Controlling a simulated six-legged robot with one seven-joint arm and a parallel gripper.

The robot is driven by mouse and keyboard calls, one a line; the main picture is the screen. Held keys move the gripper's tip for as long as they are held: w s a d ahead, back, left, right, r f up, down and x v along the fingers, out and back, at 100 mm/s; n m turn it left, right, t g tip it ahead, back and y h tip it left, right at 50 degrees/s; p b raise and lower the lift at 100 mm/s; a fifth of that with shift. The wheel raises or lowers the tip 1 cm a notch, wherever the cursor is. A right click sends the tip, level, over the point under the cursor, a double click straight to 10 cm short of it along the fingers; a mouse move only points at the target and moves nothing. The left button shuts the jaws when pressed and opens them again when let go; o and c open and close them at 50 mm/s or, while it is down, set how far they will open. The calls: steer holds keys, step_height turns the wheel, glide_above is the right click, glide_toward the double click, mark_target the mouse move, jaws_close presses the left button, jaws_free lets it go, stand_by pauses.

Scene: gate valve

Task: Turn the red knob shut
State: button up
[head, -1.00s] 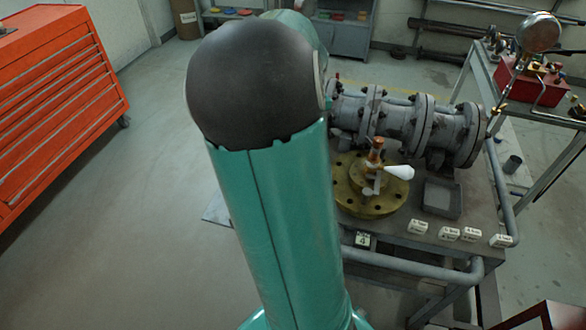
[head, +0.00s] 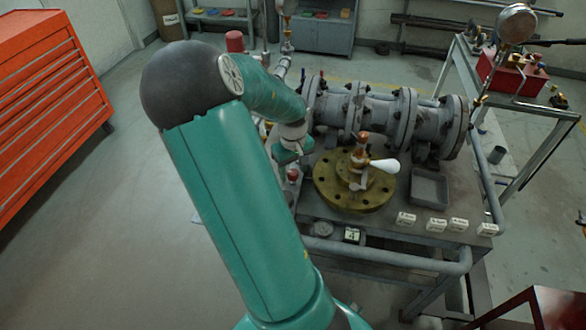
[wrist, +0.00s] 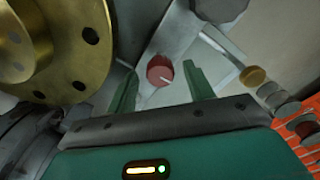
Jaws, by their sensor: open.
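The red knob (wrist: 160,70) is small and round, with a white line on its face. In the wrist view it shows between the tips of my two green fingers. My gripper (wrist: 161,73) is open, with a gap on both sides of the knob and nothing held. In the head view my gripper (head: 289,158) hangs at the table's left side, close to the red knob (head: 293,175), partly hiding the area around it. I cannot tell how far the fingertips are from the knob.
A brass flange (head: 354,185) with an orange-and-white handle stands right of my gripper. Grey flanged pipework (head: 390,125) runs behind it. A grey tray (head: 430,187) and small labels lie to the right. A red tool cabinet (head: 45,95) stands far left, with open floor between.

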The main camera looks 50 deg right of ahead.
steer(key=c, duration=1)
steer(key=shift+o, duration=0.2)
steer(key=shift+m, duration=0.3)
steer(key=m, duration=0.3)
steer(key=shift+m, duration=0.3)
steer(key=m, duration=0.4)
steer(key=shift+m, duration=0.3)
steer(key=m, duration=0.9)
steer(key=shift+d, duration=0.1)
